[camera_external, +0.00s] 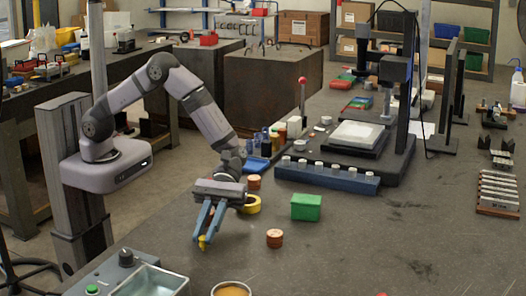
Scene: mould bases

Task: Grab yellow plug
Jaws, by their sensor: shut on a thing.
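Most of the plug is hidden by the fingers.
A similar cylinder (274,238) and a green box (306,207) stand further right. A metal tray (150,281) is at the front left.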

